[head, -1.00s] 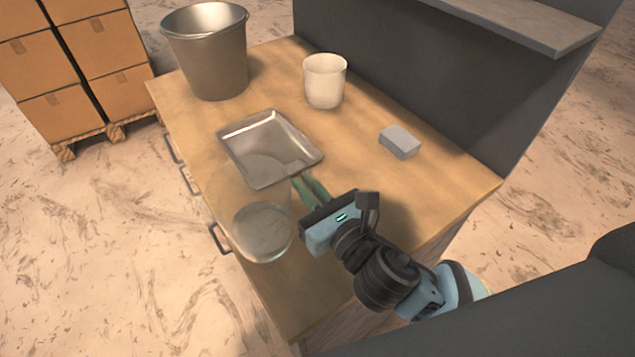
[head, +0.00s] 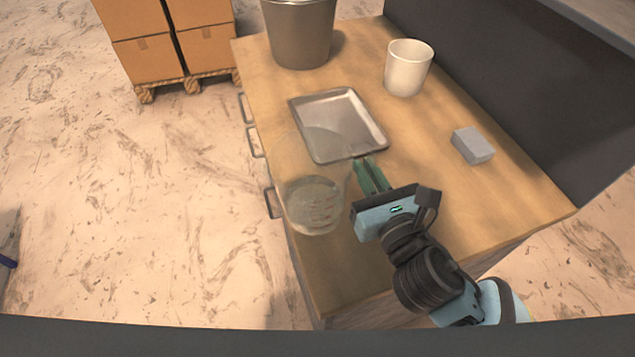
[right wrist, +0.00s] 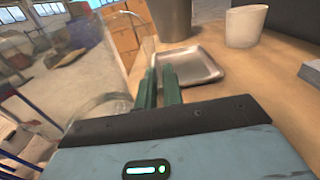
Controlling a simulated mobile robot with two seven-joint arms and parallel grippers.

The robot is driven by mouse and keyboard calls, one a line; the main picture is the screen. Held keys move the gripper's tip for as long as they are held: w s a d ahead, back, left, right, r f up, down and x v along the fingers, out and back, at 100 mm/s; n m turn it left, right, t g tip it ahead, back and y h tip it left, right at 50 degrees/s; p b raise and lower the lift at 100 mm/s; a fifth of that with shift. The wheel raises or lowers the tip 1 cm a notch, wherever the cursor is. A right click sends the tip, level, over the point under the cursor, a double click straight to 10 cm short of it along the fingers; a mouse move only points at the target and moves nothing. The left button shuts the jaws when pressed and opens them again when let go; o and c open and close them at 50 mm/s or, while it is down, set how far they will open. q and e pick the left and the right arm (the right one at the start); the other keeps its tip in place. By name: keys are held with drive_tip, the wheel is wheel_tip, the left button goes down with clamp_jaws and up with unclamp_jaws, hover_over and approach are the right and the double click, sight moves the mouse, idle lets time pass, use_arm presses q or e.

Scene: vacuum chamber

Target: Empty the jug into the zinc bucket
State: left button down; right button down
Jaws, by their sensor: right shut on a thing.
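The jug (head: 313,205) is clear and see-through, with what looks like clear liquid low in it. It is roughly upright by the near left edge of the wooden worktop; I cannot tell how high above it. My right gripper (head: 367,166) is shut on its right side, and the exact grip is hard to make out. The jug also shows faintly in the right wrist view (right wrist: 98,106), left of the fingers. The zinc bucket (head: 300,38) stands at the far left end of the worktop, its top cut off. It also shows in the right wrist view (right wrist: 171,20). My left gripper is not in view.
A shallow metal tray (head: 338,125) lies between jug and bucket. A cream cup (head: 408,68) and a grey block (head: 472,145) stand to its right. A dark panel (head: 520,90) rises behind the worktop's right side. Cardboard boxes (head: 145,58) stand on a pallet beyond.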

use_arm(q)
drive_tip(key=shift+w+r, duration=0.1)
use_arm(e)
drive_tip(key=shift+d+r, duration=0.1)
drive_tip(key=shift+d, duration=0.05)
idle(0.4)
